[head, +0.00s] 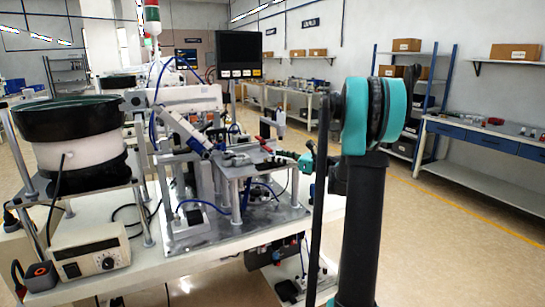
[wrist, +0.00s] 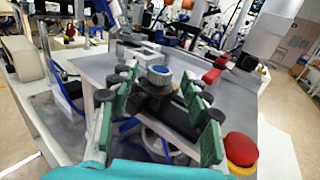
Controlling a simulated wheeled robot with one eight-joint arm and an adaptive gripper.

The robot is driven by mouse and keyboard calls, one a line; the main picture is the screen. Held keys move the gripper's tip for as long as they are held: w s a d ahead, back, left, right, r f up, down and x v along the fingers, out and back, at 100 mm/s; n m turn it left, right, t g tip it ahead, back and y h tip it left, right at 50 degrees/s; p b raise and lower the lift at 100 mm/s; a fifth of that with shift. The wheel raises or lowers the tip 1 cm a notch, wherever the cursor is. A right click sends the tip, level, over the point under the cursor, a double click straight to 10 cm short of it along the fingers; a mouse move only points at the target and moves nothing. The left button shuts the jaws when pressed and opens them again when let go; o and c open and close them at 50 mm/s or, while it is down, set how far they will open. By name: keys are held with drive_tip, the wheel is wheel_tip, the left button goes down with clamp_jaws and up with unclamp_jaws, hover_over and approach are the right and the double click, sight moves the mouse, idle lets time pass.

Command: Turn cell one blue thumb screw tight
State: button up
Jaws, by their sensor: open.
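A blue knurled thumb screw (wrist: 158,75) with a pale top stands on a dark fixture block in the wrist view, near the middle. My gripper (wrist: 157,92) is open, with a green-padded finger on each side of the picture. The thumb screw appears between the fingertips and a little beyond them; I cannot tell any contact. Nothing is held. In the head view my gripper (head: 304,161) is partly hidden by my own arm, at the right edge of the raised metal plate. The thumb screw is too small to make out there.
A red emergency button (wrist: 240,149) on a yellow base stands close to the right finger. A red clamp handle (wrist: 213,74) lies beyond it. The metal plate (wrist: 95,68) is bare at left.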

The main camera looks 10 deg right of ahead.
sight(272, 154)
drive_tip(key=shift+x, duration=1.45)
drive_tip(key=shift+c, duration=0.3)
clamp_jaws()
drive_tip(key=shift+s+a+m+t+h, duration=0.1)
drive_tip(key=shift+a+m+t+h, duration=0.05)
drive_tip(key=shift+m+t+h, duration=2.05)
drive_tip(key=shift+t+h, duration=0.1)
drive_tip(key=shift+h, duration=0.3)
drive_tip(key=shift+o, duration=0.3)
unclamp_jaws()
drive_tip(key=shift+d, duration=0.2)
